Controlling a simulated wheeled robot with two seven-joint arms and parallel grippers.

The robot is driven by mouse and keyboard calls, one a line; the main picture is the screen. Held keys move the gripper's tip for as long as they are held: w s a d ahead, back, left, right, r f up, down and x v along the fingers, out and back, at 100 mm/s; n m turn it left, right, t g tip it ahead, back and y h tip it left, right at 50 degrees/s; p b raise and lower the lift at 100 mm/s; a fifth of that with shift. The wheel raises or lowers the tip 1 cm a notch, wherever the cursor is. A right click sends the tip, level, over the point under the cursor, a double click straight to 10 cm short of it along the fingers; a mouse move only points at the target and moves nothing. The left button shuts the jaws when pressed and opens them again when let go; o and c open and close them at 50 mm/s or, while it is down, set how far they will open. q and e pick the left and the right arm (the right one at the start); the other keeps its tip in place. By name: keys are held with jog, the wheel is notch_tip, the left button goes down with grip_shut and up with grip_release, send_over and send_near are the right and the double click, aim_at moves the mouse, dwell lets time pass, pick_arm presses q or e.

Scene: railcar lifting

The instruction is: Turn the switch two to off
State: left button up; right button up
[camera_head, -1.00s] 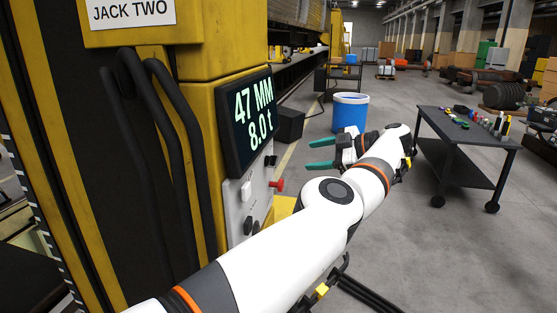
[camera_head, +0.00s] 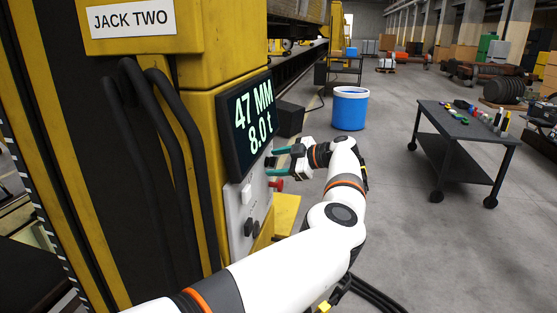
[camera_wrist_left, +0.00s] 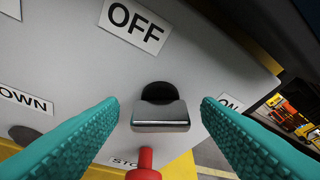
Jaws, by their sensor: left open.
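The jack's control panel (camera_head: 241,210) sits below the display on the yellow and black JACK TWO column. My left gripper (camera_head: 277,161) is open in front of the panel's upper right part, its teal fingers pointing at it. In the left wrist view, the switch (camera_wrist_left: 160,112), a chrome lever on a round black base, lies between the two open fingers. No contact with it shows. An OFF label (camera_wrist_left: 135,22) is at the top of that view. A partly covered ON label (camera_wrist_left: 229,103) is by the right finger. My right gripper is out of view.
A red stop button (camera_head: 276,185) sticks out from the panel; it also shows close below the switch in the left wrist view (camera_wrist_left: 146,163). The display (camera_head: 246,124) reads 47 MM, 8.0 t. A blue bin (camera_head: 350,110) and a dark cart (camera_head: 462,124) stand on the floor beyond.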

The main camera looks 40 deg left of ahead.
pick_arm(q)
jog(key=c, duration=1)
jog(key=shift+f, duration=0.1)
jog(key=shift+s+d+f+n+t+y+b, duration=0.15)
jog(key=shift+n+t+y+b, duration=0.45)
jog(key=shift+n+b, duration=1.3)
jog(key=shift+a+f+n+t+y+b, duration=0.15)
jog(key=shift+n+y+b, duration=0.95)
jog(key=shift+b, duration=1.25)
jog(key=shift+s+d+f+n+t+y+b, duration=0.1)
jog(key=shift+n+t+y+b, duration=0.4)
jog(key=shift+n+b, duration=1.5)
